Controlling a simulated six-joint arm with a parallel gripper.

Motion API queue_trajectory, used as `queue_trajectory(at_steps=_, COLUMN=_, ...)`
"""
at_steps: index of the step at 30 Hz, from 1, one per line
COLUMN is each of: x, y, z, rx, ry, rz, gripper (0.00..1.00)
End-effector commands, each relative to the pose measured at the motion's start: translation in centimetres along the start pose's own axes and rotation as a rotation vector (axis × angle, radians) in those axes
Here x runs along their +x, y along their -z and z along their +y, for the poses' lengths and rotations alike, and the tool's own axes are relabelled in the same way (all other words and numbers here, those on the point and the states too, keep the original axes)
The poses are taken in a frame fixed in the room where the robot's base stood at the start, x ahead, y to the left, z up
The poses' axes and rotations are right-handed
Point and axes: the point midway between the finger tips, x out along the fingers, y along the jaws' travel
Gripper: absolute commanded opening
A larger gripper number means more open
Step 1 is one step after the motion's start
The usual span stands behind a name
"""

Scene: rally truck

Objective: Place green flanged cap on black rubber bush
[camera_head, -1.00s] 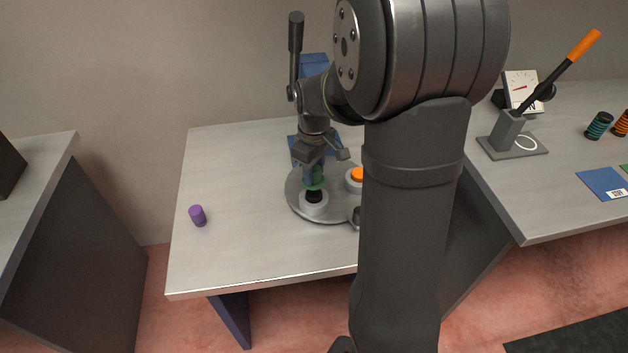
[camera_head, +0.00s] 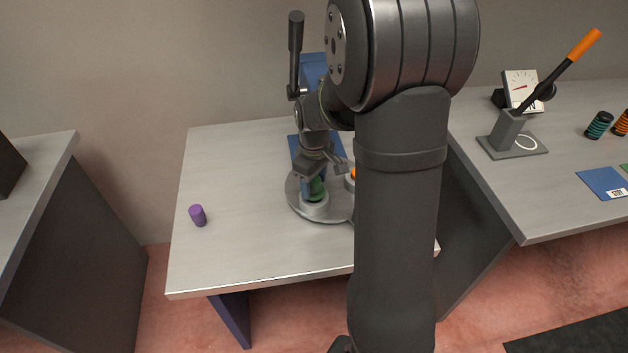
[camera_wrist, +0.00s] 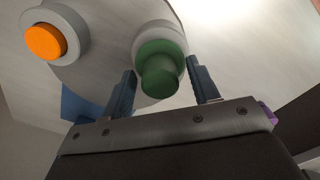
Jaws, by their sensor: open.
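The green flanged cap (camera_head: 317,188) sits over the pale round holder (camera_head: 314,207) on the grey round plate (camera_head: 333,217). In the wrist view the green cap (camera_wrist: 160,68) stands between my fingers, in front of the pale holder (camera_wrist: 158,34). The black rubber bush is hidden, with the cap where it showed before. My gripper (camera_wrist: 163,85) is open, with a finger on each side of the cap and a gap visible, wider on the right. In the head view my gripper (camera_head: 312,181) is just above the holder.
An orange piece (camera_wrist: 46,42) stands in another pale holder on the plate, close to my gripper. A blue press with a dark lever (camera_head: 296,50) stands behind. A purple cylinder (camera_head: 198,215) lies to the left on the table, with free room around it.

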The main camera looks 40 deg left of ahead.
Motion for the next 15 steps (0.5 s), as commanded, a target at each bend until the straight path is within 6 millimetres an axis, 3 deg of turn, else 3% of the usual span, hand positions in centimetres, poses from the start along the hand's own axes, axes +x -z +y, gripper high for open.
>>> queue_trajectory(at_steps=4, x=-0.4, y=0.0, z=0.0, rx=0.000, ry=-0.001, rz=0.001, gripper=0.55)
queue_trajectory(at_steps=8, x=-2.0, y=0.1, z=0.1, rx=0.000, ry=-0.003, rz=0.004, gripper=0.55)
queue_trajectory(at_steps=15, x=-7.2, y=0.1, z=0.1, rx=0.000, ry=-0.004, rz=0.004, gripper=0.55)
